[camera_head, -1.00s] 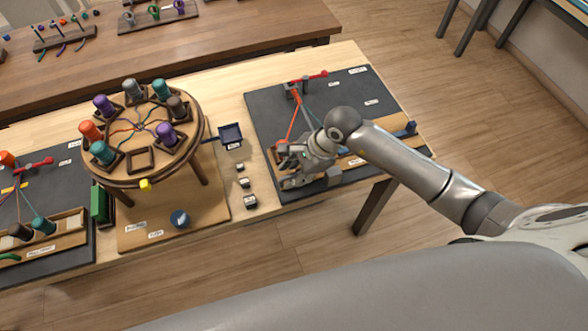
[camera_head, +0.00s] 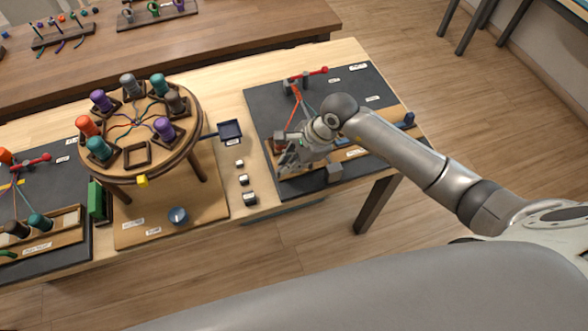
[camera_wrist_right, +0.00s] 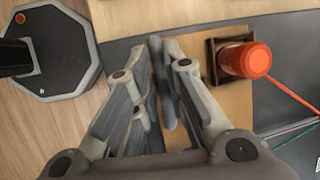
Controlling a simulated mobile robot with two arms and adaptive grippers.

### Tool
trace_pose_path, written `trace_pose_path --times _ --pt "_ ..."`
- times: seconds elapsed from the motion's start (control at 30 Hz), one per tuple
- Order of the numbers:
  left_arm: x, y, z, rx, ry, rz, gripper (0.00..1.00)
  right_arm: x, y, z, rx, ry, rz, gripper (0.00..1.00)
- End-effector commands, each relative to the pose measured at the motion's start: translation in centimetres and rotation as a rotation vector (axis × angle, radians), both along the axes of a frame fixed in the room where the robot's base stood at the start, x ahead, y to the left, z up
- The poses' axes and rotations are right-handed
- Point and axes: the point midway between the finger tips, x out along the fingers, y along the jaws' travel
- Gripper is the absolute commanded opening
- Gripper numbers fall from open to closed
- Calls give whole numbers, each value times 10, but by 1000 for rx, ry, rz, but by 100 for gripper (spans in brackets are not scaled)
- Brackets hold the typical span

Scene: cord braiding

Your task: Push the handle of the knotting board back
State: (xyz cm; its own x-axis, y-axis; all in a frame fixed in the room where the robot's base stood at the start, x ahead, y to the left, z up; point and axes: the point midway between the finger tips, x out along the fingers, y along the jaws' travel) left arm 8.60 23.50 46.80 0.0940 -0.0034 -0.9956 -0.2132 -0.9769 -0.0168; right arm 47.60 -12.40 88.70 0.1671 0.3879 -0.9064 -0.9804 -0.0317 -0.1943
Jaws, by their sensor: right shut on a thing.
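The knotting board on the right is a dark mat (camera_head: 360,92) with a red handle (camera_head: 312,73) on a small dark clamp (camera_head: 291,84) at its far edge. A red and a teal cord run from the clamp towards me. My right gripper (camera_head: 286,163) is low over the near-left part of this board, well apart from the red handle. A red-orange bobbin (camera_wrist_right: 247,61) stands in a dark square holder just right of the fingers. My left gripper is not in view.
A round braiding stand (camera_head: 137,143) with several coloured bobbins stands left of the board. A small dark tray (camera_head: 230,131) and small labelled blocks (camera_head: 243,180) lie between. A second board with a red handle (camera_head: 33,160) is at the far left.

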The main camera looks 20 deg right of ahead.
Motion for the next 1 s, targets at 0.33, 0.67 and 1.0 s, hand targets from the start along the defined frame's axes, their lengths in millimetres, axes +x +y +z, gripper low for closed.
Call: trace_pose_path --times 0.33,0.67,1.0 --pt "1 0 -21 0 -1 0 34 30 0 1 0 -6 -4 0" --pt "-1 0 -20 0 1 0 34 31 0 3 0 -10 -4 23" --pt "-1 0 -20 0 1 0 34 29 0 2 1 -5 -2 34"
